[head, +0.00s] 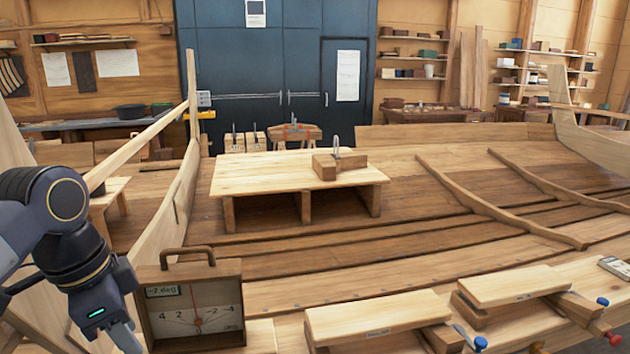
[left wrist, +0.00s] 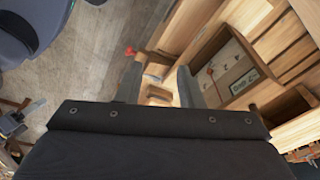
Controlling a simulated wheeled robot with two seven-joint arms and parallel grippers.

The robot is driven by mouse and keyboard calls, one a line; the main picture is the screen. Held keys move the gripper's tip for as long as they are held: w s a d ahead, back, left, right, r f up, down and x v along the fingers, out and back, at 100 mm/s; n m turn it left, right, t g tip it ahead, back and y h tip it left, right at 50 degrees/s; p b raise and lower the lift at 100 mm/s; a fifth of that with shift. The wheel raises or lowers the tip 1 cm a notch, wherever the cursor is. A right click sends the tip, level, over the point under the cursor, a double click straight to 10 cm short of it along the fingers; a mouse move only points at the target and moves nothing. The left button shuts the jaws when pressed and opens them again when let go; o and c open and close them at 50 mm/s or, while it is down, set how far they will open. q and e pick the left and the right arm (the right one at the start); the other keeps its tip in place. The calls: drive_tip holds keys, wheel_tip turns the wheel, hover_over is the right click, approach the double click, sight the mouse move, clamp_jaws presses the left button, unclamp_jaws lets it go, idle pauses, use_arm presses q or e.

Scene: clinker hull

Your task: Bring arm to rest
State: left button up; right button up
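My left arm enters the head view from the left. Its gripper (head: 128,340) is low beside the left side of the wooden angle gauge (head: 196,306), and the bottom edge cuts off its fingertips. In the left wrist view, the two dark fingers of my left gripper (left wrist: 160,84) stand apart with a clear gap. I see nothing held between them. The gauge also shows in the left wrist view (left wrist: 226,72), right of the fingers and apart from them. It has a dial, a small display and a top handle. My right arm and gripper are not in view.
Clamped wooden boards (head: 375,314) lie at the front right, with blue and red knobs. A low plank table (head: 285,174) carries a wooden block (head: 338,163) with a metal shackle. The planked hull spreads behind, with raised ribs (head: 500,205). A tall plank (head: 180,205) rises near my left arm.

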use_arm(q)
drive_tip(key=s+d+f+n+t+h+b, duration=0.1)
drive_tip(key=s+d+f+n+t, duration=0.1)
drive_tip(key=s+f+n, duration=0.4)
drive_tip(key=s+d+f+n+t+h+b, duration=0.1)
drive_tip(key=s+f+n, duration=0.5)
drive_tip(key=f, duration=0.7)
drive_tip(key=shift+d+f+t, duration=0.4)
drive_tip(key=shift+d, duration=0.45)
